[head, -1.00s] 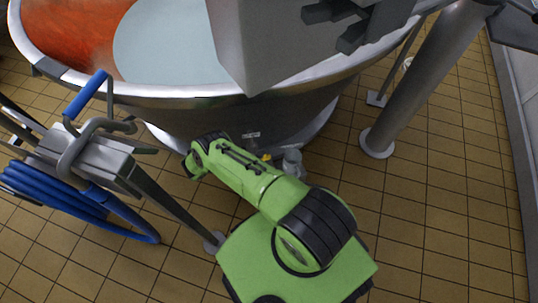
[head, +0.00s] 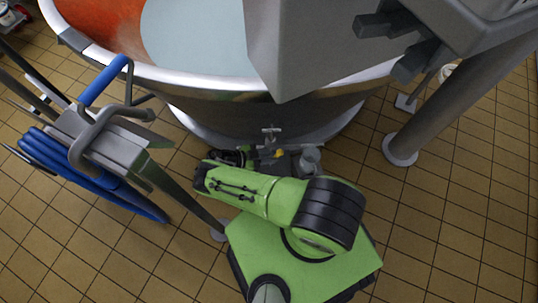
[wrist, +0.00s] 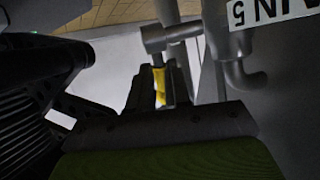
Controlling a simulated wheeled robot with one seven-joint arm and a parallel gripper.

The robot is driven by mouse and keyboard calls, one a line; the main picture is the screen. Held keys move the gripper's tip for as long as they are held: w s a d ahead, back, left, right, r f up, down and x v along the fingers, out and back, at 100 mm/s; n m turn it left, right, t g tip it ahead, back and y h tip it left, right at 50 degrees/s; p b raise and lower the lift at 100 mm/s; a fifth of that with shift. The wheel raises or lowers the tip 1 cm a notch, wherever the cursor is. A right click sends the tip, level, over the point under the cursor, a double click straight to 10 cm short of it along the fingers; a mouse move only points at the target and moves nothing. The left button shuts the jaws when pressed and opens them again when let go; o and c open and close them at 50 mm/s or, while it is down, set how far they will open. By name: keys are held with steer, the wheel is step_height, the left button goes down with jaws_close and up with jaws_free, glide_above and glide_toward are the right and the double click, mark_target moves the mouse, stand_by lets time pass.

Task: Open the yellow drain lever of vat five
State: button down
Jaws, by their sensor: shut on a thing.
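The yellow drain lever (wrist: 160,82) shows in the wrist view as a short yellow piece below a grey pipe valve (wrist: 170,35). My gripper (wrist: 160,95) has its dark fingers on either side of the lever and is shut on it. The fingers hide part of the lever. A white label (wrist: 272,10) on the grey wall ends in "AIN 5". In the head view a small yellow spot of the lever (head: 279,154) shows at the foot of the vat (head: 225,120), just beyond my green arm. The arm hides most of my gripper there.
A hose stand (head: 118,150) with a coiled blue hose (head: 85,180) stands close to the left of my arm. A thick grey post (head: 450,105) stands to the right. A grey box (head: 300,50) overhangs the vat. Tiled floor (head: 440,220) is free at the lower right.

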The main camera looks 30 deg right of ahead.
steer(key=c, duration=1.1)
jaws_free()
steer(key=shift+d+f, duration=0.1)
step_height(320, 180, up, 10)
steer(key=p, duration=0.5)
steer(key=shift+p, duration=0.35)
